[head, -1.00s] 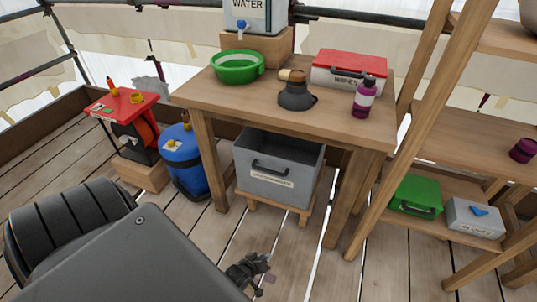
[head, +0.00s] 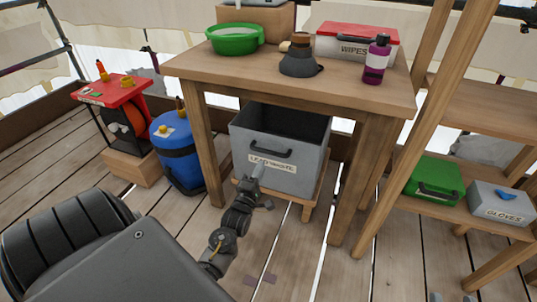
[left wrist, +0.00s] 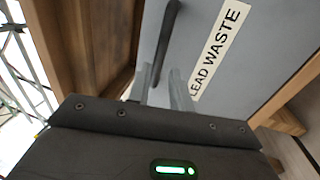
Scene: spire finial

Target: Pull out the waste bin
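The waste bin (head: 290,165) is a grey open-topped box labelled LEAD WASTE, under the wooden table on a low wooden stand. Its dark bar handle (head: 270,152) is on the front face. My left gripper (head: 257,172) is just in front of that face, below the handle. In the left wrist view the two fingers (left wrist: 165,85) are apart, with the handle (left wrist: 168,40) running toward the gap between them; contact cannot be told. Small dark tips at the bottom right edge of the head view seem to be my right gripper (head: 452,298), mostly cut off.
The wooden table (head: 210,72) has legs on both sides of the bin. A blue drum (head: 178,152) stands left of it. The shelf at right holds a green case (head: 435,181) and a gloves box (head: 500,205). The plank floor (head: 330,270) before the bin is mostly clear.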

